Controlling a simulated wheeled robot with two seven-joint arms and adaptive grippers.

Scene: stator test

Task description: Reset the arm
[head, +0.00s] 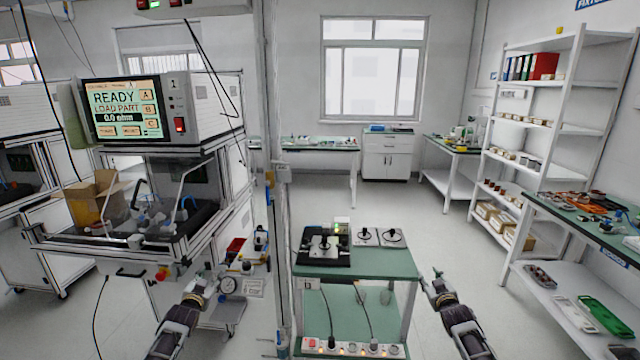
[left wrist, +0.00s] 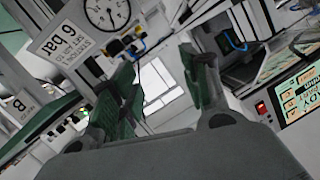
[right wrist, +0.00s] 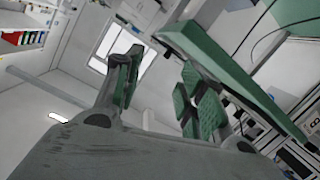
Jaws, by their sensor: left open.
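My left gripper (head: 203,285) is raised at the lower left of the head view, in front of the test station. In the left wrist view its two green-padded fingers (left wrist: 160,85) stand apart with nothing between them. My right gripper (head: 434,278) is at the lower right of the head view, beside the right edge of the green-topped table. In the right wrist view its green-padded fingers (right wrist: 165,90) are apart and empty.
A test station with a READY screen (head: 122,110) stands at left. A pressure gauge (head: 228,285) is close to my left gripper. The green-topped table (head: 385,265) carries a black fixture (head: 322,246). A white shelf rack (head: 550,127) stands at right. The floor (head: 455,240) between is clear.

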